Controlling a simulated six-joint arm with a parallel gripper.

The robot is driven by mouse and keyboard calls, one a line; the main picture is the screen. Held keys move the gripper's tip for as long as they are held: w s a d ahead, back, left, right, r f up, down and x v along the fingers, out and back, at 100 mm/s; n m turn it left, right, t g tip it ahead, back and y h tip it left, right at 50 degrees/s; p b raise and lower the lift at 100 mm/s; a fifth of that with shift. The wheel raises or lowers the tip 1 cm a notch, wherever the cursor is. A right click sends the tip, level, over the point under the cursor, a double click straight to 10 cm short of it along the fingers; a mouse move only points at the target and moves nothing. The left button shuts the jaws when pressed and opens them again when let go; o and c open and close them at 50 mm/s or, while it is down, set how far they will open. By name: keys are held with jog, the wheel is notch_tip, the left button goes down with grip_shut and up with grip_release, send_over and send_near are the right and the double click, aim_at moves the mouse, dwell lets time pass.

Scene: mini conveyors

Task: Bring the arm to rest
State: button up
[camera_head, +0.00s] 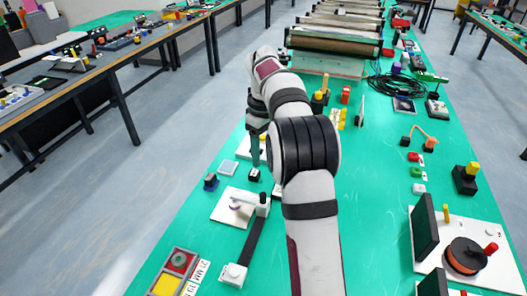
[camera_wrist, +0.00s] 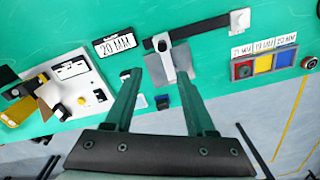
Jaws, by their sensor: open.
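My arm is mine from the bottom of the head view and reaches forward over the green table (camera_head: 180,268). My gripper (camera_head: 255,163) points down above the table's left side. In the wrist view its two dark green fingers (camera_wrist: 161,80) stand well apart with nothing held between them. A white and grey plate with a lever (camera_wrist: 175,65) lies beyond the fingertips. It also shows in the head view (camera_head: 232,212), nearer than the gripper. Whether the fingertips touch anything cannot be told.
A dark bar with a white end block (camera_head: 234,272) and a tray of coloured compartments (camera_head: 170,275) lie near the left edge. Small blocks and a black cable coil (camera_head: 398,86) are on the right. Conveyors (camera_head: 335,42) stand at the back. A grey floor (camera_head: 120,190) lies left.

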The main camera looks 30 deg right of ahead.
jog(key=s+a+r+m, duration=0.3)
jog(key=s+a+r, duration=0.2)
jog(key=s+a, duration=0.4)
jog(key=s+a+f+m, duration=0.2)
jog(key=s+a, duration=0.1)
jog(key=s, duration=0.5)
jog(key=s+a+f+m+y, duration=0.1)
jog(key=s+a, duration=0.3)
jog(key=s, duration=0.4)
jog(key=s+a+f+m, duration=0.3)
jog(key=s+m, duration=0.1)
jog(key=s, duration=0.5)
jog(key=shift+a+y, duration=0.25)
jog(key=shift+y, duration=0.15)
